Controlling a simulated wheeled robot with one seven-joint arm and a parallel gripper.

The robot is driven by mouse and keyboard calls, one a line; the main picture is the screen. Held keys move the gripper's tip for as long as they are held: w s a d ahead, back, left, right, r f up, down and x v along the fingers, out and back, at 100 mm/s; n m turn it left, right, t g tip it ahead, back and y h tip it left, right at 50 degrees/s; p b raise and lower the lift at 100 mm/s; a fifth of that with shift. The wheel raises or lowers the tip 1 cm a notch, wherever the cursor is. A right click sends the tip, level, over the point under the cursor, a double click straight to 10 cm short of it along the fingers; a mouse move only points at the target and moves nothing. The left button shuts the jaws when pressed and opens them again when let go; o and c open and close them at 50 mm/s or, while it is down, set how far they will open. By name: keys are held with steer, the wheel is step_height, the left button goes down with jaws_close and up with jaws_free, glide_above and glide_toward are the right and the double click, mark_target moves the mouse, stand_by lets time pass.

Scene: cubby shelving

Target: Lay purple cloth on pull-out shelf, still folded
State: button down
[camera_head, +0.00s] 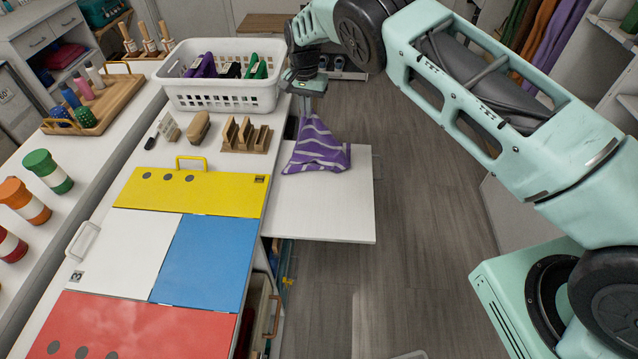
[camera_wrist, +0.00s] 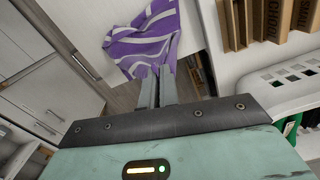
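The purple cloth (camera_head: 318,152) has pale wavy stripes. Its top is drawn up to a peak under my gripper (camera_head: 305,108), while its lower part spreads over the far end of the white pull-out shelf (camera_head: 320,212). In the wrist view, the cloth (camera_wrist: 145,42) lies just beyond my gripper's fingertips (camera_wrist: 156,72). The fingers are close together, with the cloth's edge pinched at their tips. Whether the cloth's lower edge rests fully on the shelf is hard to tell. The near part of the shelf is bare.
Left of the shelf, the counter carries a white basket (camera_head: 220,95) with folded items, a wooden slotted holder (camera_head: 246,136), a brush (camera_head: 199,126), and yellow (camera_head: 225,190), white, blue and red panels. Open floor (camera_head: 425,220) lies right of the shelf.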

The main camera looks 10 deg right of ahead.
steer(key=s+f, duration=0.4)
steer(key=s, duration=0.2)
steer(key=s+d+f, duration=0.1)
steer(key=s+f, duration=0.4)
steer(key=s, duration=0.2)
steer(key=s+f, duration=0.5)
steer(key=s, duration=0.2)
steer(key=shift+d+f, duration=0.15)
steer(key=shift+d, duration=0.1)
steer(key=c, duration=1.2)
jaws_free()
